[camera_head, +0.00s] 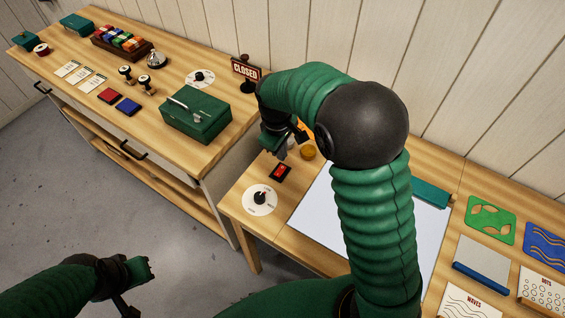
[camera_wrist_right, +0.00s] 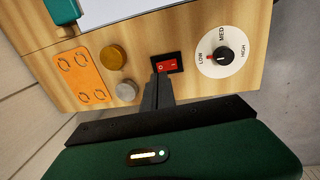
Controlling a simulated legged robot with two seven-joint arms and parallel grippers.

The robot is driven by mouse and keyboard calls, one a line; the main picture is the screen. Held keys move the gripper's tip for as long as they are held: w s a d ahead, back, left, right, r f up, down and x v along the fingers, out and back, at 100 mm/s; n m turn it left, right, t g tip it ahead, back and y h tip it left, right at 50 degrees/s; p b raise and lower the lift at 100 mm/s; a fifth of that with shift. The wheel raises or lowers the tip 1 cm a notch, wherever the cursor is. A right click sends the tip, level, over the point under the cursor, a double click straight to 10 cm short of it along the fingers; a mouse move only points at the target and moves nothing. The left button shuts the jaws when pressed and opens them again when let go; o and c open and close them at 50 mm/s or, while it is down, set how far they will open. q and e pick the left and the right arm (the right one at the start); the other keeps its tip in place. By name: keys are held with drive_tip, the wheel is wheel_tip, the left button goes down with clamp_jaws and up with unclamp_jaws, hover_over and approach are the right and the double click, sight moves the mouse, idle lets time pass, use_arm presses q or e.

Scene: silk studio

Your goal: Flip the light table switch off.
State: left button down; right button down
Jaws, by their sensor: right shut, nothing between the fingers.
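The light table switch is a red rocker in a black frame (camera_head: 280,172) on the wooden table, left of the white light panel (camera_head: 315,225). In the right wrist view the red rocker (camera_wrist_right: 168,66) shows just beyond my fingertips. My right gripper (camera_head: 284,152) is shut and empty, close to the switch on its far side. Its closed fingers (camera_wrist_right: 157,88) point at the switch frame's near edge; I cannot tell whether they touch. My left gripper (camera_head: 142,282) hangs over the floor at the lower left, away from the table; its jaw state is unclear.
A LOW-MED-HIGH dial (camera_wrist_right: 223,54) sits beside the switch; it also shows in the head view (camera_head: 260,198). A gold knob (camera_wrist_right: 113,57), a grey knob (camera_wrist_right: 127,91) and an orange stencil (camera_wrist_right: 80,74) are on the other side. A green box (camera_head: 196,116) stands on the neighbouring counter.

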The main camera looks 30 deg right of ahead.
sight(282, 168)
drive_tip(key=f, duration=0.6)
drive_tip(key=shift+w+d, duration=0.15)
drive_tip(key=shift+d, duration=0.1)
drive_tip(key=shift+a+f, duration=0.1)
drive_tip(key=shift+f, duration=0.1)
drive_tip(key=shift+r, duration=0.1)
